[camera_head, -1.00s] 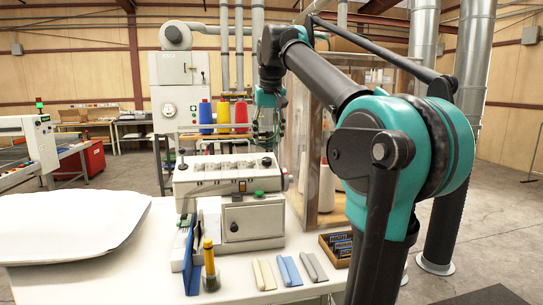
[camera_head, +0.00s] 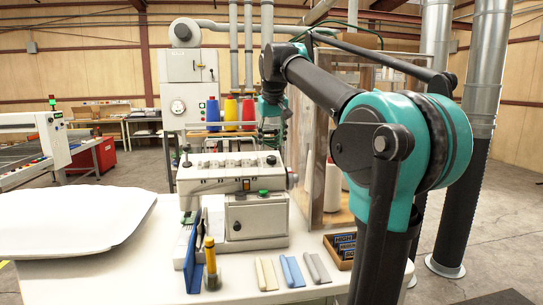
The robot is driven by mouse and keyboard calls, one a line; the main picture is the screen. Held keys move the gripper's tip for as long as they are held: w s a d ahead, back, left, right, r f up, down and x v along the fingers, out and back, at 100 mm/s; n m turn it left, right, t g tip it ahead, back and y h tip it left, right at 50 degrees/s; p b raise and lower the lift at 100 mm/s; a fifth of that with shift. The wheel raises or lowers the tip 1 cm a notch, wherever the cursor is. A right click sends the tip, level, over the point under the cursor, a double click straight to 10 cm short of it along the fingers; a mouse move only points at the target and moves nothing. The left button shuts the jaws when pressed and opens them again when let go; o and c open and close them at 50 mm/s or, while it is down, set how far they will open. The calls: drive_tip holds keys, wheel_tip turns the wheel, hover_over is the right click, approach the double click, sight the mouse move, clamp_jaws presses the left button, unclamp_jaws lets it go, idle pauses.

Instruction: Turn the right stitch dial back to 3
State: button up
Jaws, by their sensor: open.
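The white sewing machine (camera_head: 210,186) stands on the white table. Either may be a stitch dial; no numbers can be read. A dark knob (camera_head: 237,226) is on the lower front box, with a green button (camera_head: 263,192) above it. My gripper (camera_head: 271,138) hangs from my raised arm, small and dark, in front of the background and above the machine's right end in the picture. It looks empty and touches nothing visible.
A blue upright board (camera_head: 192,245) and a yellow-capped tool in a dark cup (camera_head: 210,265) stand in front of the machine. Pale, blue and grey strips (camera_head: 291,271) and a box of labelled packets (camera_head: 341,247) lie to the right.

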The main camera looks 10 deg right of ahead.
sight(271, 157)
drive_tip(key=shift+x, duration=3.2)
drive_tip(key=c, duration=1.2)
